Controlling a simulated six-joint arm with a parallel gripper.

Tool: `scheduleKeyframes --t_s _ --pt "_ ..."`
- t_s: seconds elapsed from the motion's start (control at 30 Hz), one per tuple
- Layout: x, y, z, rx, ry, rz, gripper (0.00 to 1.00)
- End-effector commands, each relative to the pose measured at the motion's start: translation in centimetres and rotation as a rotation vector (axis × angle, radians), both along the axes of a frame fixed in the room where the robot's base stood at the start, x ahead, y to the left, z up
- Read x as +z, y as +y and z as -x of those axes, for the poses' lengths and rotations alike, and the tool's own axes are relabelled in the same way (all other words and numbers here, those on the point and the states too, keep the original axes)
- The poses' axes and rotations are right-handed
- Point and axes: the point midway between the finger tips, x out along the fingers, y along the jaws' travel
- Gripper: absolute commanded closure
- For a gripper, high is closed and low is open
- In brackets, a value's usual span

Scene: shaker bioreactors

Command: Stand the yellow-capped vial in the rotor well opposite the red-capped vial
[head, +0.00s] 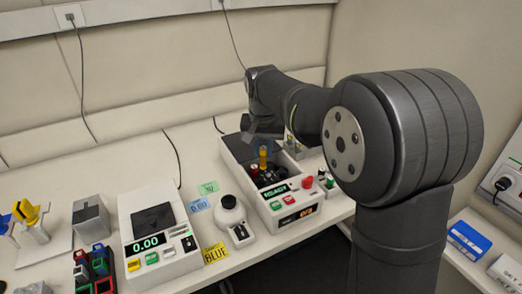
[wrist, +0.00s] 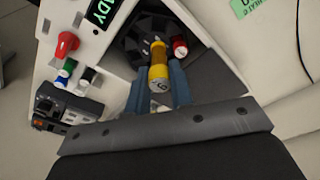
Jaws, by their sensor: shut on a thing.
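The yellow-capped vial (head: 263,156) is upright over the dark rotor in the head view. It also shows between the fingers in the wrist view (wrist: 158,68). My gripper (wrist: 158,78) is shut on it, with one blue-grey finger on each side. The red-capped vial (wrist: 180,47) stands in the rotor (wrist: 140,28), close beside the yellow one in the wrist view. It shows as a small red spot in the head view (head: 254,169). I cannot tell whether the lower end of the yellow-capped vial is inside a well; the wells beneath it are partly hidden.
The rotor's white machine (head: 231,157) has a green READY display (head: 275,190) and a red knob (head: 307,182). Small capped vials (wrist: 65,72) stand in a dark rack beside it. A white device (head: 233,214) and a scale (head: 150,250) stand to the left.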

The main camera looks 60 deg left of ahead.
Motion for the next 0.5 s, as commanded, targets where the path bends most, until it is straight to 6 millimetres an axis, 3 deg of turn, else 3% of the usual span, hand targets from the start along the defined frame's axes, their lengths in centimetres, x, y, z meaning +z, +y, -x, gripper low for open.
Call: scheduleKeyframes --t_s 0.23,0.33,0.5 --pt "-0.8 0.0 -5.8 -0.006 -0.002 -0.001 0.92" --pt "-1.1 -0.1 -6.9 -0.004 -0.002 0.000 0.92" --pt "-1.9 0.0 -7.1 -0.001 -0.003 -0.001 0.92"
